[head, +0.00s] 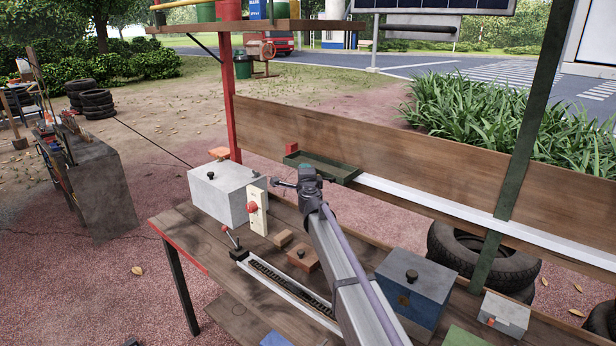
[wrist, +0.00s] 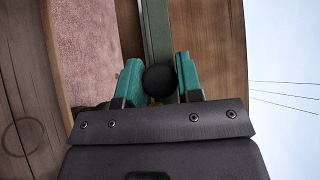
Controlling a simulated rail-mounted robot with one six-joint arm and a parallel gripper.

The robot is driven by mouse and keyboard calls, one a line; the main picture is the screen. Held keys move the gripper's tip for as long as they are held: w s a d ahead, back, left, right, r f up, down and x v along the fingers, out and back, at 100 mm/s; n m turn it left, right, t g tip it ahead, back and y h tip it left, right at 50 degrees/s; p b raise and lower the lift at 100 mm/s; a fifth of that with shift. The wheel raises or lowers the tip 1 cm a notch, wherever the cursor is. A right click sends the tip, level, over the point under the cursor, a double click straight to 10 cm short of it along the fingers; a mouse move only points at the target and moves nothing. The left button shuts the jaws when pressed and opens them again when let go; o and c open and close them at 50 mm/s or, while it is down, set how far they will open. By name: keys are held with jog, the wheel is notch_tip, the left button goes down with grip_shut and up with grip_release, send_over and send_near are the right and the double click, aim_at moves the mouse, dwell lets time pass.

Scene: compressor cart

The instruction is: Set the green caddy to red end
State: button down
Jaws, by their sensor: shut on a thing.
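The green caddy (head: 335,167) is a long shallow tray on the white rail along the wooden backboard. In the head view, my gripper hides the knob.
A grey box (head: 222,190) with a pale panel and red knob (head: 253,207) stands left of my gripper. Small wooden blocks (head: 302,257) and a slotted track (head: 285,287) lie in front. A blue-grey box (head: 412,285) stands at right. The white rail (head: 430,200) is clear to the right.

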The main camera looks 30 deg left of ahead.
jog(key=shift+w+a, duration=0.1)
jog(key=shift+a, duration=0.1)
jog(key=shift+d, duration=0.1)
jog(key=c, duration=0.8)
grip_release()
jog(key=v, duration=1)
jog(key=shift+s+d, duration=0.2)
jog(key=shift+s, duration=0.15)
jog(key=shift+a, duration=0.1)
